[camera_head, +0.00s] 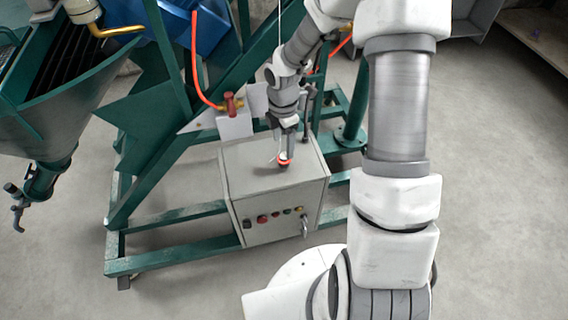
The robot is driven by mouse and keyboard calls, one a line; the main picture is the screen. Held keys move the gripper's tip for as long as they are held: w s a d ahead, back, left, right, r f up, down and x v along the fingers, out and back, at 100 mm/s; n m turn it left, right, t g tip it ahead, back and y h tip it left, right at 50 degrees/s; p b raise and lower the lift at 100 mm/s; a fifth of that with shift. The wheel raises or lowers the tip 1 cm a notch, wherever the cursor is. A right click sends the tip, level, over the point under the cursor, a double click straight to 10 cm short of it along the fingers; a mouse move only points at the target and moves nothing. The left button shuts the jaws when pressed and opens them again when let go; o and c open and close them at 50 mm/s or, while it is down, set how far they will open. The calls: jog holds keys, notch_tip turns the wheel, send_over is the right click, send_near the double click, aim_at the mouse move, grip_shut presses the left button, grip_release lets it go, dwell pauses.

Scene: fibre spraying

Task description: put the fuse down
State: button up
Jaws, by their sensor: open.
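My gripper (287,148) is at the end of my arm, pointing down over the top of the grey control box (245,172). Its jaws are open, though the fingers look small and close together from here. A small red and white piece (284,163) shows at the fingertips, at or just above the box top. It may be the fuse, but it is too small to tell. I cannot tell whether it touches the fingers or the box. No other fuse can be made out.
The box front has several buttons (263,219). A green steel frame (165,258) surrounds the box. A red valve (231,103) with an orange hose stands behind it. A green hopper (60,110) is at the left. Concrete floor is clear in front and right.

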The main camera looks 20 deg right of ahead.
aim_at(284, 155)
notch_tip(284, 155, down, 7)
jog(key=shift+s+d+r+b, duration=0.1)
jog(key=shift+s+r+b, duration=0.05)
jog(key=shift+b, duration=1.1)
jog(key=shift+r, duration=0.1)
grip_shut()
